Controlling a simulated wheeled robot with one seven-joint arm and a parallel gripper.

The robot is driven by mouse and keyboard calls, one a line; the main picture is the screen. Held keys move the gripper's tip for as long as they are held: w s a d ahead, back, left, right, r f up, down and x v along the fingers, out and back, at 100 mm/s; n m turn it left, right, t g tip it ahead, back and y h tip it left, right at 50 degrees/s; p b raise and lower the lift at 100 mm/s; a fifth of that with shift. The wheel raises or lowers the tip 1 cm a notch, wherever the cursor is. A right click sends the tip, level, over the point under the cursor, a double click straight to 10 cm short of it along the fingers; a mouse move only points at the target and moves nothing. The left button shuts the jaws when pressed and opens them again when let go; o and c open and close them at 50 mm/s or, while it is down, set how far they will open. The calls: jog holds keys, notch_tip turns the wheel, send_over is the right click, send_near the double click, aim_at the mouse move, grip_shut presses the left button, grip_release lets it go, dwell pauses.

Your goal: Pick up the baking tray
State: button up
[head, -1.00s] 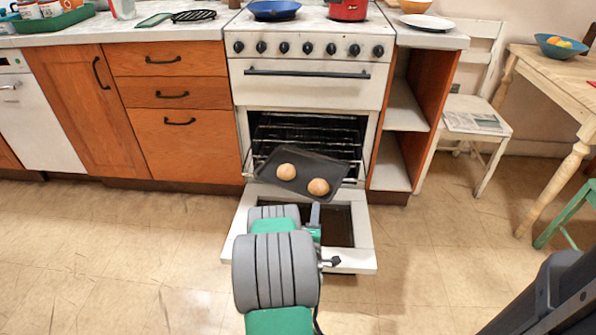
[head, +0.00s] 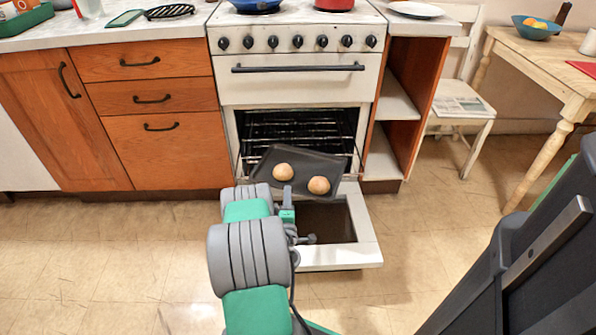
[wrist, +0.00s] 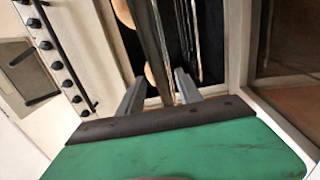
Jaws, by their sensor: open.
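The dark baking tray (head: 312,160) sits tilted in the oven's mouth, its front part jutting out over the lowered door. Two round buns lie on it, a left one (head: 283,172) and a right one (head: 318,185). My gripper (head: 287,192) is at the tray's near edge, low in front of the oven; its fingertips are hard to make out in the head view. In the wrist view my gripper (wrist: 160,82) is open, with the tray's edge (wrist: 150,35) running between the two fingers. I cannot tell whether either finger touches it.
The open oven door (head: 368,240) lies below my arm. Wire racks (head: 300,130) fill the oven behind the tray. Drawers (head: 160,150) stand to the left and open shelves (head: 395,100) to the right. A chair (head: 460,105) and wooden table (head: 560,90) are farther right.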

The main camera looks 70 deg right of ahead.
jog(key=shift+p+x, duration=0.45)
jog(key=shift+x, duration=1.95)
jog(key=shift+w, duration=0.1)
jog(key=shift+c, duration=0.3)
grip_shut()
jog(key=shift+r, duration=0.1)
